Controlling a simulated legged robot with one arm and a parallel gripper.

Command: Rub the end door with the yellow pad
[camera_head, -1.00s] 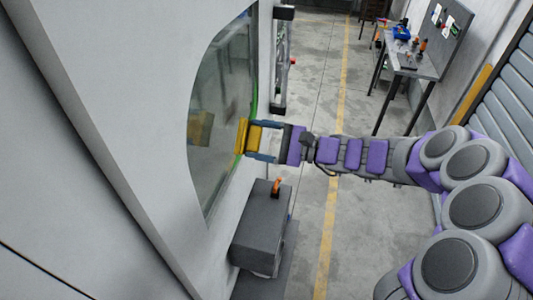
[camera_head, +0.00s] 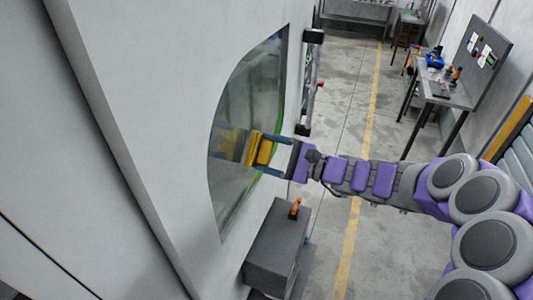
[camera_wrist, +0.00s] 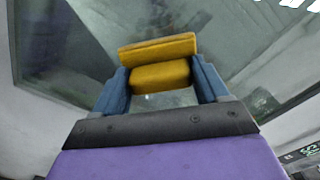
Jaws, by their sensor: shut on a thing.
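The yellow pad (camera_head: 255,149) is in my gripper (camera_head: 268,153), with its flat face toward the dark glass of the end door (camera_head: 240,115). In the wrist view the pad (camera_wrist: 158,60) sits between the two blue fingers of my gripper (camera_wrist: 160,80), which are shut on its thicker block. The pad's reflection shows in the glass at its left. The pad is at or very close to the glass; I cannot tell whether they touch. The glass also fills much of the wrist view (camera_wrist: 75,60).
A dark grey box (camera_head: 277,245) with an orange-handled item (camera_head: 295,208) on top stands below the door. A workbench (camera_head: 445,92) with tools is at the upper right. The floor (camera_head: 345,130) between is clear, with a yellow line.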

